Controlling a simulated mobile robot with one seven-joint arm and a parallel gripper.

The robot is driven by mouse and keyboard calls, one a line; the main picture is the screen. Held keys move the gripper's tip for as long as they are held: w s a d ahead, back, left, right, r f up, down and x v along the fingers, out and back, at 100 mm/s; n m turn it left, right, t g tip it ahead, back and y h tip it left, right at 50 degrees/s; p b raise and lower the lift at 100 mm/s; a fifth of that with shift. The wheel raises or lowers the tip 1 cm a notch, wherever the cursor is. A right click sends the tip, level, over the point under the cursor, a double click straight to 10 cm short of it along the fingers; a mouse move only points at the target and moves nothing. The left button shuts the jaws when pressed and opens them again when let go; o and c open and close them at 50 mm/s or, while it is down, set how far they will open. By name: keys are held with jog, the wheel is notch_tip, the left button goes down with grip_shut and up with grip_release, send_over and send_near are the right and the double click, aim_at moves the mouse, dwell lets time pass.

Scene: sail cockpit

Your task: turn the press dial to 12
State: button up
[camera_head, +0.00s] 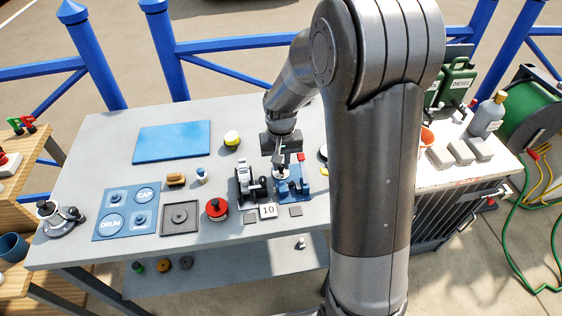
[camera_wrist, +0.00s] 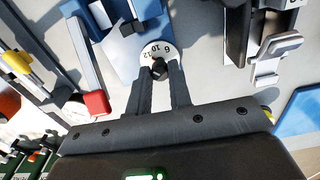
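The blue press (camera_head: 294,186) stands on the grey bench and has a lever with a red end (camera_head: 300,157). In the wrist view the press (camera_wrist: 118,42) shows its white dial (camera_wrist: 151,48), with the numbers 6, 10 and 12 readable, and a black knob (camera_wrist: 159,70) at its middle. The dial also shows as a small pale disc in the head view (camera_head: 281,175). My gripper (camera_wrist: 161,66) points at the dial with one finger on each side of the knob; the fingertips appear to touch it. The dial's pointer mark cannot be made out.
A black and grey device (camera_head: 248,184) stands close to the left of the press. A card reading 10 (camera_head: 268,211) lies in front, between small grey plates. A red-topped round part (camera_head: 216,208) and a dark square tray (camera_head: 180,218) are farther left. The blue mat (camera_head: 172,142) is bare.

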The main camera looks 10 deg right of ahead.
aim_at(281, 166)
jog(key=o, duration=0.4)
jog(key=shift+o, duration=0.2)
notch_tip(281, 166, up, 11)
dwell(0.3)
dwell(0.4)
